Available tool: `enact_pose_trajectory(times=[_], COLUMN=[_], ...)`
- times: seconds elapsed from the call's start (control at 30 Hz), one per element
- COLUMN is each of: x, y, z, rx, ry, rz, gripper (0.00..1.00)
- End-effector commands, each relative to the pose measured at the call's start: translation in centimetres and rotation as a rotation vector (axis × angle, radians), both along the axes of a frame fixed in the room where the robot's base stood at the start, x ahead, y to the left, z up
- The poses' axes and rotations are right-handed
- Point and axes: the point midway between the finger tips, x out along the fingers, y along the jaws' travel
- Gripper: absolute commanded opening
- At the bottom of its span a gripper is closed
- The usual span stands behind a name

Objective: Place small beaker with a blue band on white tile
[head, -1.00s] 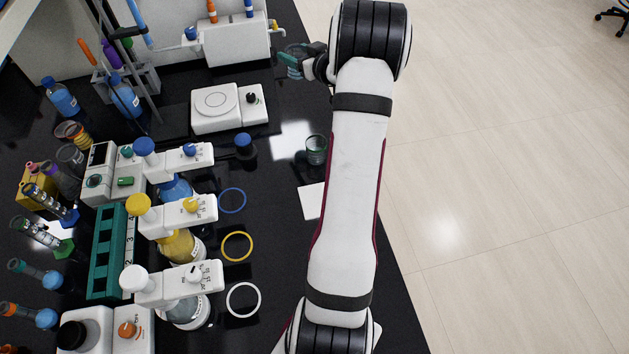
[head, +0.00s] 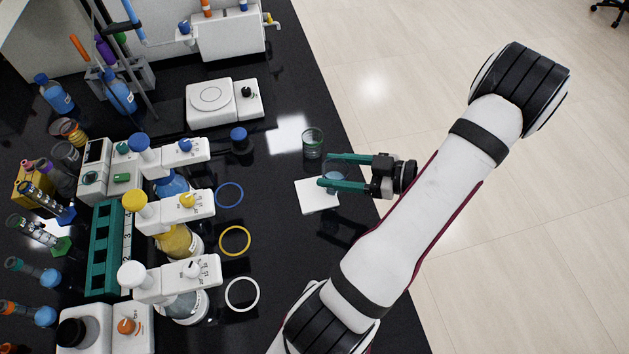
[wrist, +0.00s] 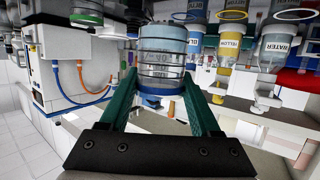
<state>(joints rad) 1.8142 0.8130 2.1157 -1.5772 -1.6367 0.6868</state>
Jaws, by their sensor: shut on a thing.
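The small beaker with a blue band (head: 338,171) is clear glass and sits between the green fingers of my gripper (head: 327,171). In the wrist view the beaker (wrist: 162,62) fills the space between both fingers (wrist: 160,100), with its blue band near the lower end. My gripper is shut on it. The white tile (head: 312,202) lies flat on the black bench. In the head view the beaker overlaps the tile's upper right part, and one finger crosses the tile. The beaker looks held above the bench; its exact height cannot be told.
A second beaker with a green rim (head: 313,145) stands just behind the tile, close to my upper finger. Blue, yellow and white rings (head: 235,241) lie to the left, before several bottle dispensers (head: 175,207). A white hotplate (head: 223,103) stands farther back. The bench right of the tile is clear.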

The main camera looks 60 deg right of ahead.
Motion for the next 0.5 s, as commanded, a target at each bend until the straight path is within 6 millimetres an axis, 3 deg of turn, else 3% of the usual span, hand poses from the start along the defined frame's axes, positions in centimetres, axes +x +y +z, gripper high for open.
enact_pose_trajectory(times=[0.1,0.2,0.4,0.5], x=[3.0,4.5,4.9,4.9], y=[0.3,0.2,0.2,0.2], z=[-1.8,-2.7,-6.3,-7.0], rx=[0.004,0.001,0.003,0.0], ry=[0.001,0.0,0.001,0.001], rz=[0.005,0.002,-0.002,-0.002], gripper=[0.0,0.0,0.0,0.0])
